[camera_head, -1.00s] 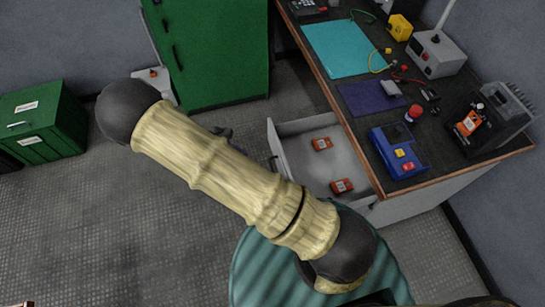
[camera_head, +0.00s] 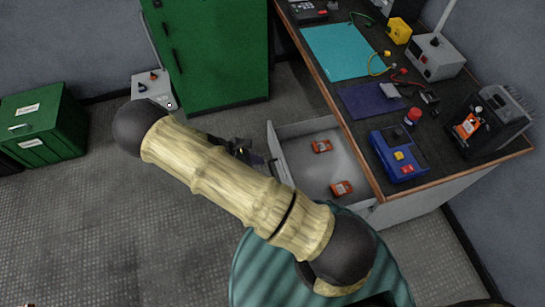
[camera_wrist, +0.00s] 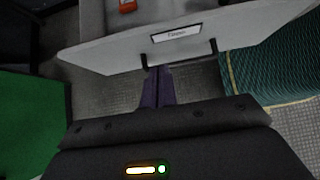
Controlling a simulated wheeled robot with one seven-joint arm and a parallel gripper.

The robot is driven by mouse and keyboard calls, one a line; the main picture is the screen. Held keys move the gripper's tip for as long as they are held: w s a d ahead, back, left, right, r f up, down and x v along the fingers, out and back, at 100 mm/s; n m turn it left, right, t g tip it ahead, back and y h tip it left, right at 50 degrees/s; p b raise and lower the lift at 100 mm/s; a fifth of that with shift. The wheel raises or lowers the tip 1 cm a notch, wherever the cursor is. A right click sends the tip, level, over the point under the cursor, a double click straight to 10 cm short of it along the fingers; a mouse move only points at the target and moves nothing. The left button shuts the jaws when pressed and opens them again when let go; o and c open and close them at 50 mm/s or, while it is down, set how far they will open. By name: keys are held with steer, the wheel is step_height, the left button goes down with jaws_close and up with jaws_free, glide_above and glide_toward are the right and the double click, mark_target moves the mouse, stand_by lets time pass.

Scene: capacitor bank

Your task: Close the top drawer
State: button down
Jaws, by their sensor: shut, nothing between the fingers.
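The top drawer (camera_head: 310,178) under the workbench stands open in the head view, with two orange items inside. Its pale front panel (camera_wrist: 105,52) crosses the upper part of the wrist view, with a white label (camera_wrist: 176,33) and a dark handle (camera_wrist: 213,46) below the label. My gripper (camera_wrist: 158,70) is shut and empty. Its purple fingertips are just in front of the panel, near the left end of the handle. I cannot tell whether they touch. In the head view my gripper (camera_head: 262,160) is partly hidden behind my arm, outside the drawer front.
The workbench (camera_head: 365,148) carries a blue box (camera_head: 398,155), a teal mat (camera_head: 340,48) and several devices. A green cabinet (camera_head: 220,55) stands behind, and a green crate (camera_head: 42,125) is at the far left. The floor (camera_head: 130,220) at left is clear.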

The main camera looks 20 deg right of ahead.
mark_target(281, 160)
steer(key=d, duration=0.1)
steer(key=d+f, duration=0.1)
steer(key=d, duration=0.1)
steer(key=d+p, duration=0.1)
steer(key=d, duration=0.1)
steer(key=shift+d+f, duration=0.2)
steer(key=shift+f, duration=0.05)
steer(key=shift+d, duration=0.1)
